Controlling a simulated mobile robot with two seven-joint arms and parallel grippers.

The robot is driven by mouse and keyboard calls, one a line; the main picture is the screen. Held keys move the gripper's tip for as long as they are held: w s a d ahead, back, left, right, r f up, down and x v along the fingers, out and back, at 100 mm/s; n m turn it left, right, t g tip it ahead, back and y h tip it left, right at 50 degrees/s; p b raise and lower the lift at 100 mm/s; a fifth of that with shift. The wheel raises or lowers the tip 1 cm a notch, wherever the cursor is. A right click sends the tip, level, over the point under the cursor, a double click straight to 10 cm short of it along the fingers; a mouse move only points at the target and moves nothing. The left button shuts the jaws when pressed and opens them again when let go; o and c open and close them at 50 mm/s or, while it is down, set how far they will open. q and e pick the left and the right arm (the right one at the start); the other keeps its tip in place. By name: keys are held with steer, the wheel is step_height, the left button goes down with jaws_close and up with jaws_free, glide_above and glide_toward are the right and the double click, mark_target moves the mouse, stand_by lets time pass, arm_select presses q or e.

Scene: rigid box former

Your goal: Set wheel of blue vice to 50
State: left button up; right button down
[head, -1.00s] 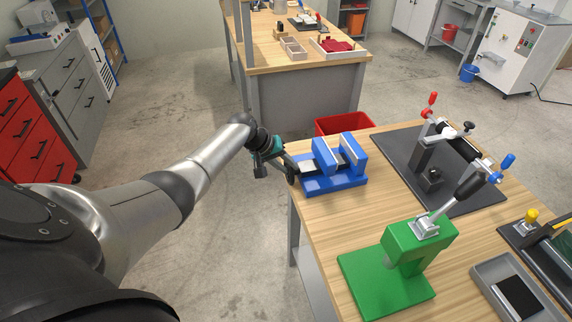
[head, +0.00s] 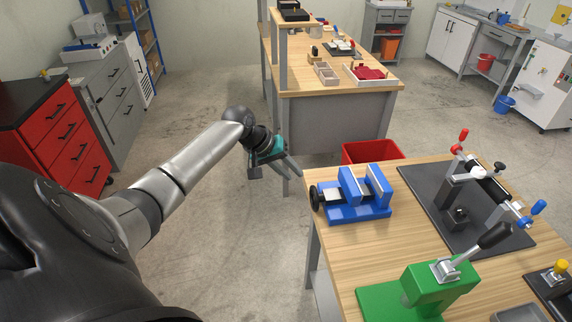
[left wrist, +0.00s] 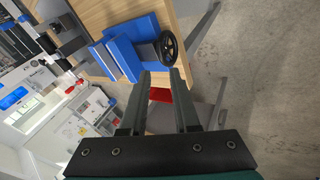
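The blue vice (head: 362,212) stands on the near wooden table at its far left corner. Its black wheel (head: 314,198) sticks out on the left side, over the table's edge. My left gripper (head: 296,168) is in the air to the left of and beyond the wheel, apart from it. In the left wrist view the two fingers (left wrist: 160,76) are parted with nothing between them; the wheel (left wrist: 167,48) and the vice (left wrist: 126,50) lie past the fingertips. Any scale on the wheel is too small to read. My right gripper is not in view.
A green press (head: 420,292) and a black plate with a fixture (head: 425,190) share the near table (head: 335,258). A red bin (head: 372,152) stands behind it. A second workbench (head: 335,88) is farther back. The floor left of the table is clear.

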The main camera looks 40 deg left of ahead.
arm_select(q)
steer(key=shift+v, duration=1)
steer(key=shift+f, duration=0.1)
